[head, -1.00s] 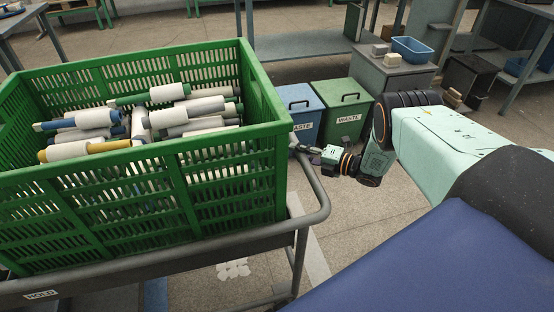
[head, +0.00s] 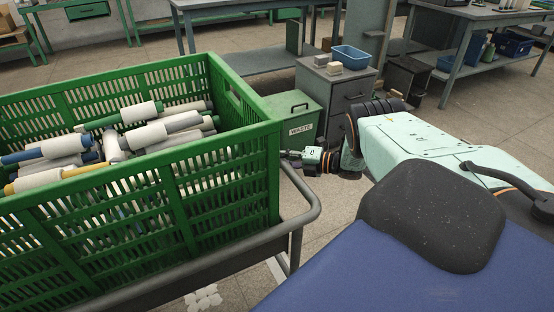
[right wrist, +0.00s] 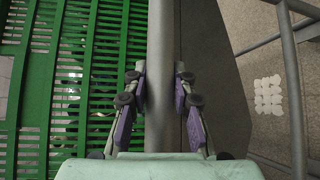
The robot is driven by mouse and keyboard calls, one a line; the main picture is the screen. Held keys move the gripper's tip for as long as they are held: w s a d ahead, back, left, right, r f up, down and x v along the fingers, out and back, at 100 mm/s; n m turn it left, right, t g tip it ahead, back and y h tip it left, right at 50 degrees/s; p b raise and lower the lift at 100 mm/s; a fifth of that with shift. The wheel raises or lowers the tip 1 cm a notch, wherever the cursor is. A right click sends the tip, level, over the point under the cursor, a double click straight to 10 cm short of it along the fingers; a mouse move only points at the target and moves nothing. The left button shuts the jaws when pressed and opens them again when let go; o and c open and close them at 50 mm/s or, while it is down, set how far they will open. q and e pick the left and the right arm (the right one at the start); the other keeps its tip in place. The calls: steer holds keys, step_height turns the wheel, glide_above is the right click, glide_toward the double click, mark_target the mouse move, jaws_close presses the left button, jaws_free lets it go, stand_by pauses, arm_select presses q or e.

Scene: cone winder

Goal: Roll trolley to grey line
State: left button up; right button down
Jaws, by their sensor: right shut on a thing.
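The trolley has a dark grey tube frame (head: 306,214) with a rounded corner and carries a green slatted crate (head: 228,140). Yarn cones and tubes (head: 150,135) lie heaped in the crate. My right gripper (head: 291,154) is at the trolley's far-right rail, beside the crate. In the right wrist view the gripper (right wrist: 160,100) has its fingers on both sides of the rail (right wrist: 160,50), shut on it. A pale strip (head: 276,272) shows on the floor beneath the frame; I cannot tell whether it is the grey line. My left gripper is out of view.
A green waste bin (head: 299,118) stands just beyond the crate. A grey cabinet (head: 338,92) with a blue basin (head: 350,55) is behind it. Work tables (head: 490,35) stand at the back. White floor markings (head: 203,299) show near the front.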

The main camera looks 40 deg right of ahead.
steer(key=c, duration=1.1)
jaws_free()
steer(key=shift+a, duration=0.1)
steer(key=v, duration=1.2)
